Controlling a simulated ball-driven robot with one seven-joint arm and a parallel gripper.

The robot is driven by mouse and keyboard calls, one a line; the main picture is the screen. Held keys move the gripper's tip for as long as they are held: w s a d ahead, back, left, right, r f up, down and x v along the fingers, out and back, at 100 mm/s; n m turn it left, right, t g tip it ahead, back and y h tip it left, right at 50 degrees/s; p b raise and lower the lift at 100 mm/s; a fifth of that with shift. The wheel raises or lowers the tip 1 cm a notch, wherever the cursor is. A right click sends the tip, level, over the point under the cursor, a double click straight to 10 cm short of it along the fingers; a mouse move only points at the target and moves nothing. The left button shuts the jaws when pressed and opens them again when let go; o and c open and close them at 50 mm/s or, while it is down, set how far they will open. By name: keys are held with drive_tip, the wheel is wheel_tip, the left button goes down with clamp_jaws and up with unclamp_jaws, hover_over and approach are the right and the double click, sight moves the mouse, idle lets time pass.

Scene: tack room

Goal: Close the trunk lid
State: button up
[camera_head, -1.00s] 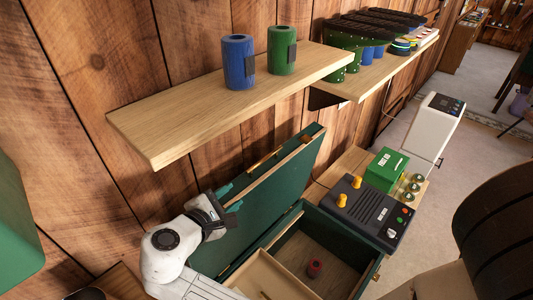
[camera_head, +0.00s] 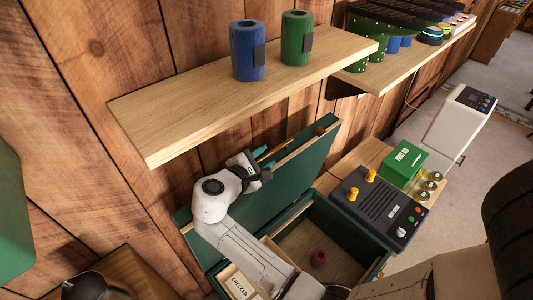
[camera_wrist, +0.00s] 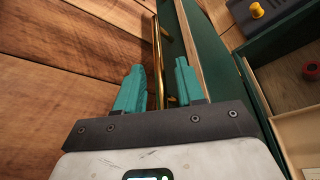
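The green trunk (camera_head: 345,230) stands open below the shelf. Its lid (camera_head: 298,165) is tilted up and back toward the plank wall. The lid's green face and pale wooden edge (camera_wrist: 205,50) run along the right of the wrist view. A thin brass rod (camera_wrist: 158,45) runs beside the lid on the wall side. My gripper (camera_wrist: 158,85) is open and empty, its teal fingers apart, close to the lid's edge and the rod; contact cannot be told. In the head view its dark body (camera_head: 258,174) is over the lid, with the fingertips mostly hidden.
A shelf (camera_head: 250,85) with blue and green cylinders overhangs the lid. A red roll (camera_head: 319,259) lies inside the trunk. A dark device (camera_head: 375,205) with yellow knobs and a green box (camera_head: 404,163) stand right of the trunk. The plank wall is close behind.

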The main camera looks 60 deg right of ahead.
drive_tip(key=shift+x, duration=0.9)
clamp_jaws()
